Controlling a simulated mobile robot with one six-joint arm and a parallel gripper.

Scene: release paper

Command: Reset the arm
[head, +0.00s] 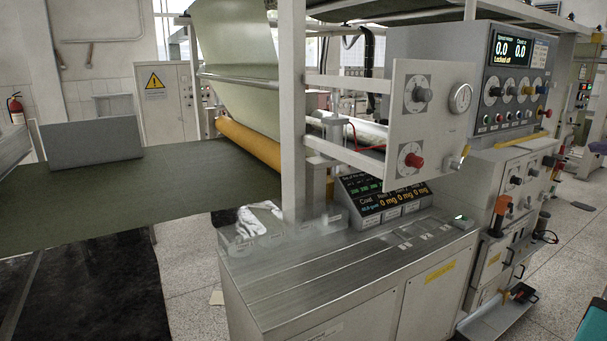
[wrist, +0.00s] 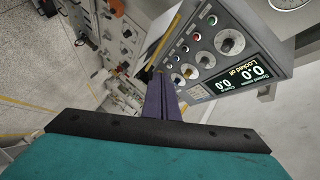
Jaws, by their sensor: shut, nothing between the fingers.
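My gripper (wrist: 160,84) shows in the wrist view as two purple fingers pressed together, with nothing between them. Behind them are a black bar and the teal body of my arm. The wrist view is turned over, and the control box (wrist: 240,48) with its lit "Locked off" display appears upside down beyond the fingers. The fingertips overlap the box's edge in the picture; I cannot tell how far apart they are.
In the head view the control box (head: 513,75) stands at the upper right, above a cabinet with knobs. A metal counter (head: 300,285) fills the centre front. A grey box (head: 92,139) sits on a dark green sheet (head: 190,185) at left. Speckled floor is open at right.

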